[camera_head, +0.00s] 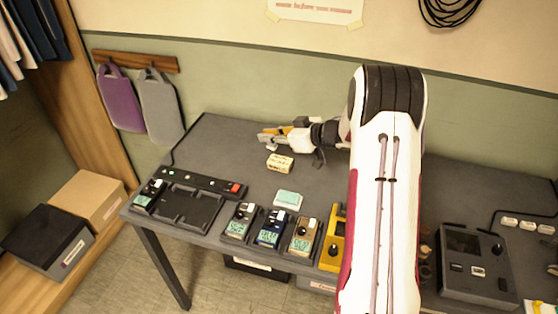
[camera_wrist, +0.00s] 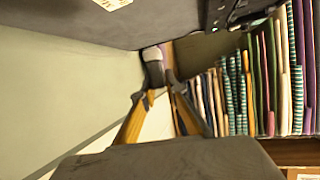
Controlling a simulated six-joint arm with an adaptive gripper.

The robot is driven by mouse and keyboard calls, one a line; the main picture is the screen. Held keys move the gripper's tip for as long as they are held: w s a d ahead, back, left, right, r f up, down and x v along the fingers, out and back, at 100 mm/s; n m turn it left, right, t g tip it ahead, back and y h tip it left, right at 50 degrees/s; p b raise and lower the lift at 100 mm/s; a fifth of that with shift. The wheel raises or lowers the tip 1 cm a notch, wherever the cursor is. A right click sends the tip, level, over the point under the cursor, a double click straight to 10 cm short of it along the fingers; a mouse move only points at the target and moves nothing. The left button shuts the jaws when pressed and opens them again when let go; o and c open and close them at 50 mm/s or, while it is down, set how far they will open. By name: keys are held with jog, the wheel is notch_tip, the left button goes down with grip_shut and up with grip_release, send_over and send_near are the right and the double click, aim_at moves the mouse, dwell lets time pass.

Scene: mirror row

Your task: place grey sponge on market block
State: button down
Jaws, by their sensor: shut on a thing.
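My gripper (camera_head: 268,137) is above the back part of the dark table, pointing left. In the wrist view its orange fingers (camera_wrist: 157,86) are shut on a small grey thing with a pale end, which I take to be the grey sponge (camera_wrist: 153,66). The fingers partly hide it. In the head view it is too small to make out clearly. A cream block with dark lettering (camera_head: 280,163) sits on the table just below and right of the fingertips in the picture. It may be the market block; its lettering is too small to read. The gripper is apart from it.
A mint-green pad (camera_head: 288,199) lies nearer the front. A black tray (camera_head: 186,207) and several small display devices (camera_head: 269,227) line the front edge. A control box (camera_head: 474,264) stands at the right. The back left of the table (camera_head: 218,140) is clear.

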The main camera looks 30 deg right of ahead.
jog(key=shift+m+t+h, duration=0.4)
jog(key=shift+m+h, duration=0.4)
jog(key=d, duration=0.1)
jog(key=w+d+r, duration=0.1)
jog(key=d, duration=0.1)
jog(key=w+d, duration=0.1)
jog(key=shift+w+d+r, duration=0.15)
jog(key=shift+w+r, duration=0.1)
jog(key=shift+r, duration=0.05)
send_over(278, 159)
jog(key=shift+f, duration=3.15)
jog(key=shift+f, duration=1.9)
jog(key=shift+f, duration=0.1)
jog(key=c, duration=2)
grip_release()
jog(key=shift+c, duration=0.2)
